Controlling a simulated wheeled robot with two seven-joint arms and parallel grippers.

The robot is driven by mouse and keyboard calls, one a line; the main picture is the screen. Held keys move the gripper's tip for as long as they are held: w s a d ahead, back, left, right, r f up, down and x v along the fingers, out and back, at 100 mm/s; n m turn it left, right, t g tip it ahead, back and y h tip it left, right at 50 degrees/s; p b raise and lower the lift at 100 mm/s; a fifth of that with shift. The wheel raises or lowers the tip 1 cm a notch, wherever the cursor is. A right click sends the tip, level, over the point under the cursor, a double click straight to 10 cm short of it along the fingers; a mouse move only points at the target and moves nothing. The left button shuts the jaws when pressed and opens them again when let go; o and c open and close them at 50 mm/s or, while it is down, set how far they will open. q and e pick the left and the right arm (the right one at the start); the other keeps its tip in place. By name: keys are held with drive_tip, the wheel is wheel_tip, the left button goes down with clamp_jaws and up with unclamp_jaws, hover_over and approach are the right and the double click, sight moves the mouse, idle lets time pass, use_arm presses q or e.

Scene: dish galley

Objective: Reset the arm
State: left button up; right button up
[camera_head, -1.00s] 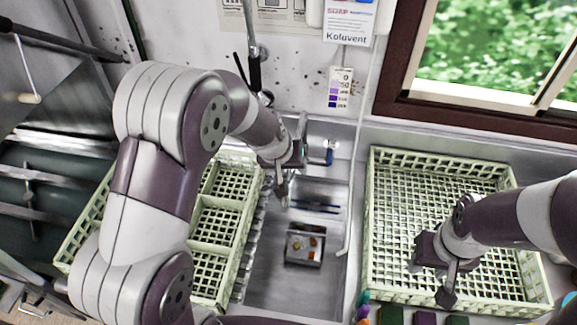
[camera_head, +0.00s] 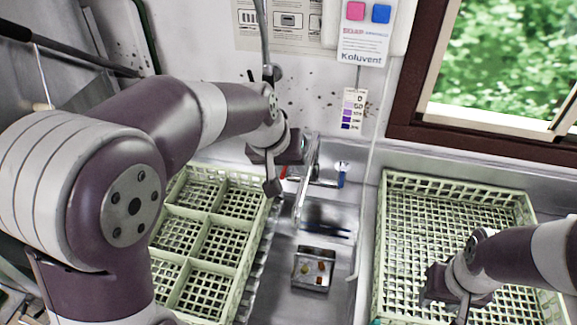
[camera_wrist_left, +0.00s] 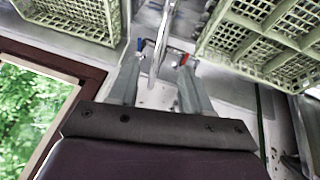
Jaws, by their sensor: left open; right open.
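My left arm reaches in from the left in the head view. Its gripper (camera_head: 273,187) hangs above the right edge of the divided green rack, beside the tap (camera_head: 306,180). In the left wrist view its two fingers (camera_wrist_left: 160,88) stand apart with nothing held between them; the tap shows beyond the gap. My right gripper (camera_head: 458,303) is over the front left part of the right-hand green rack (camera_head: 383,240). It looks empty, and its fingertips are partly cut off by the frame's lower edge.
The divided rack (camera_head: 212,215) stands left of the sink (camera_head: 275,297). A small metal tray (camera_head: 314,268) with orange and yellow bits lies in the sink. The wall carries a Koluvent sign (camera_head: 362,58). A brown-framed window (camera_head: 470,135) is at the right.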

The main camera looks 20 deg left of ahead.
idle(0.3)
use_arm(q)
drive_tip(key=s+a+f+g+y+b, duration=0.1)
drive_tip(key=s+a+f+b, duration=0.1)
drive_tip(key=s+f+b, duration=0.2)
drive_tip(key=s+a+f+m+g+b, duration=0.1)
drive_tip(key=s+f+b, duration=0.3)
drive_tip(key=s+f, duration=0.6)
wheel_tip(320, 180, down, 6)
drive_tip(key=shift+a+f+g+y, duration=0.1)
drive_tip(key=shift+a+g+y, duration=0.35)
drive_tip(key=shift+g, duration=0.15)
